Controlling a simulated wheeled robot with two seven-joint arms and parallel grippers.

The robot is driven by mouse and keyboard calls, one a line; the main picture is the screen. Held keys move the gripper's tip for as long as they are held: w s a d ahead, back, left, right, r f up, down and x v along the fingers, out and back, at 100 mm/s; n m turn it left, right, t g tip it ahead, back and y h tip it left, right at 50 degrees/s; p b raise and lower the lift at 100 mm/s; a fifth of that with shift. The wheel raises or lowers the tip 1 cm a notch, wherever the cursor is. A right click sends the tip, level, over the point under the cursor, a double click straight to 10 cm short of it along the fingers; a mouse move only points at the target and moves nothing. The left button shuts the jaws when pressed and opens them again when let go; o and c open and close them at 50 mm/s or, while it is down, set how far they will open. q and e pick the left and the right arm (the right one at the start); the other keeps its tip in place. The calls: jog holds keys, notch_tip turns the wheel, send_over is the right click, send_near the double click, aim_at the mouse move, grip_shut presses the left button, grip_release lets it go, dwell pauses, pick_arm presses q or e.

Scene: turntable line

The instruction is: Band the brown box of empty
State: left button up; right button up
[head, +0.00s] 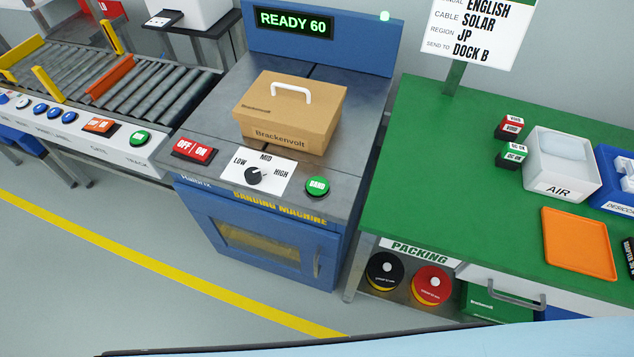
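A closed brown cardboard box (290,112) marked "Brackenvolt", with a white handle on top, sits on the grey top of the blue banding machine (262,235). No band shows on the box. The machine's display (293,23) reads "READY 60" and a green lamp (384,16) is lit above it. On its front edge are a red OFF/ON switch (194,150), a black dial (254,176) marked LOW, MID, HIGH, and a green BAND button (317,186). The dial's exact setting is hard to tell. Neither gripper is in view.
A roller conveyor (150,88) with coloured buttons stands at left. A green packing table (440,180) at right holds an AIR bin (560,178), an orange tray (578,240) and small stamps (510,128). A sign (478,28) reads English, Solar, JP, Dock B.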

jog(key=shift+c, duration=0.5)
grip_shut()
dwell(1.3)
